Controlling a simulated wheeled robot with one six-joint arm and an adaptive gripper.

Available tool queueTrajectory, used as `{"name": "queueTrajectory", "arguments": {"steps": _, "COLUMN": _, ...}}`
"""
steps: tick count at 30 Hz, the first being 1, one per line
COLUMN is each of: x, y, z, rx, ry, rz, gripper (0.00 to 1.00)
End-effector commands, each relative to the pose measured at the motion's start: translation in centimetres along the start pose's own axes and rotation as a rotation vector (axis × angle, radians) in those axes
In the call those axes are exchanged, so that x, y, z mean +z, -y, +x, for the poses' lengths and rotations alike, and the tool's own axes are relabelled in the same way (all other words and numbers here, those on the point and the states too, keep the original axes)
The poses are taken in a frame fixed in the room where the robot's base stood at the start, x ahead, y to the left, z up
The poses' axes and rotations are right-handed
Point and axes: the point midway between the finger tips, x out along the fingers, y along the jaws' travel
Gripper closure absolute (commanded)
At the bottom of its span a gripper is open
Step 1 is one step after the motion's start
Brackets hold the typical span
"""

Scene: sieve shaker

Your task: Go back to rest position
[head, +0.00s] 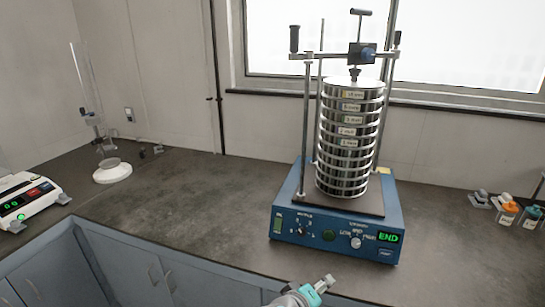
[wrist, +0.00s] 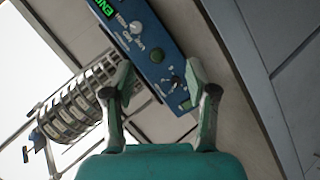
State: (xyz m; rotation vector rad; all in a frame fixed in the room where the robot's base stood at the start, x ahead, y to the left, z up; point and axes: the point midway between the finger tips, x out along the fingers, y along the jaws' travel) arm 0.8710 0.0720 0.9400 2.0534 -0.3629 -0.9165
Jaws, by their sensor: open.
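The sieve shaker (head: 332,225) stands on the dark counter in the head view, with a blue base and a tall stack of metal sieves (head: 349,140) clamped under a top bar. Its green display (head: 389,237) reads END. My gripper (head: 326,284) is low in the head view, in front of the shaker's base and apart from it. In the wrist view my gripper (wrist: 160,78) has its two fingers spread with nothing between them. Beyond them the blue front panel (wrist: 155,50) shows its knobs and a green button, and the sieve stack (wrist: 80,103) shows tilted at left.
A white balance (head: 27,198) sits at the left edge. A clear column on a white round base (head: 112,172) stands at the back left. Small orange-and-white containers (head: 506,212) are at the right. The counter (head: 190,205) left of the shaker is clear.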

Motion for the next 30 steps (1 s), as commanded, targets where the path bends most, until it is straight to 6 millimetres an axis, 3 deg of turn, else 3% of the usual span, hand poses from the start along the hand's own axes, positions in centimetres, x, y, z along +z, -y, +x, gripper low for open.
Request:
{"name": "queueTrajectory", "arguments": {"steps": 17, "x": 4.4, "y": 2.9, "z": 1.7, "rx": -0.037, "ry": -0.077, "rz": -0.019, "gripper": 0.43}}
{"name": "queueTrajectory", "arguments": {"steps": 23, "x": 7.9, "y": 4.9, "z": 2.4, "rx": -0.073, "ry": -0.133, "rz": -0.020, "gripper": 0.43}}
{"name": "queueTrajectory", "arguments": {"steps": 30, "x": 14.6, "y": 8.2, "z": 1.9, "rx": -0.156, "ry": -0.233, "rz": 0.008, "gripper": 0.43}}
